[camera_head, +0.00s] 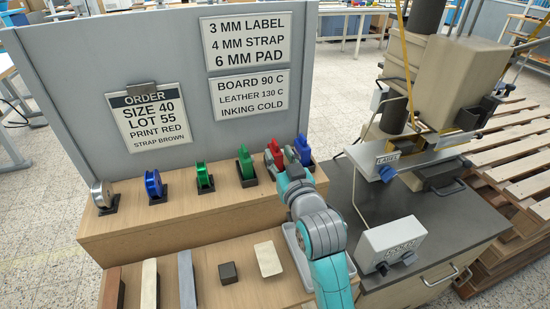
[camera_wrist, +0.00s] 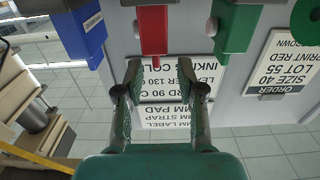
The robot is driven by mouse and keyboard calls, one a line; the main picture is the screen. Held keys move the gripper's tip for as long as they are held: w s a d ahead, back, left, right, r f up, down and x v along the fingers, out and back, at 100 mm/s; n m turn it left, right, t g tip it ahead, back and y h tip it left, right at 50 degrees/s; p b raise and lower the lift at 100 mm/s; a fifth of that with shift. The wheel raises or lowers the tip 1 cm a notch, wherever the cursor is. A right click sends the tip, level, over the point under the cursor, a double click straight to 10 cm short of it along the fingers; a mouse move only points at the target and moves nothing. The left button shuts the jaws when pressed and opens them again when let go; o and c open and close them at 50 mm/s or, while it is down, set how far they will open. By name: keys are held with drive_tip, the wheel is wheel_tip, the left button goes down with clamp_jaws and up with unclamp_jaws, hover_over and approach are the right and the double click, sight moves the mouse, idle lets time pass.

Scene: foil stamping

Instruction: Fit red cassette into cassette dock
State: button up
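The red cassette (camera_head: 274,149) stands on the wooden shelf, between a green and a blue cassette. It hangs at top centre in the wrist view (camera_wrist: 152,32), which looks upside down. My gripper (camera_wrist: 157,66) is open, with its two fingers apart and the lower end of the red cassette near the gap between their tips. No grip on it shows. In the head view my gripper (camera_head: 288,168) is at the red cassette, and my arm partly hides it. I cannot clearly tell which part is the cassette dock; the stamping machine (camera_head: 432,95) stands at the right.
The green cassette (camera_head: 246,163) and blue cassette (camera_head: 303,147) stand close on either side. Foil rolls, including a blue one (camera_head: 155,186), stand farther left. A grey panel (camera_head: 200,110) with signs rises behind the shelf. A control box (camera_head: 392,243) sits on the dark bench.

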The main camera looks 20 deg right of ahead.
sight(277, 150)
drive_tip(key=shift+w+d+f, duration=0.1)
drive_tip(key=shift+w+d, duration=0.05)
drive_tip(key=shift+w, duration=1.2)
drive_tip(key=shift+w+d+f, duration=0.1)
drive_tip(key=shift+w, duration=1.2)
drive_tip(key=shift+c, duration=0.2)
clamp_jaws()
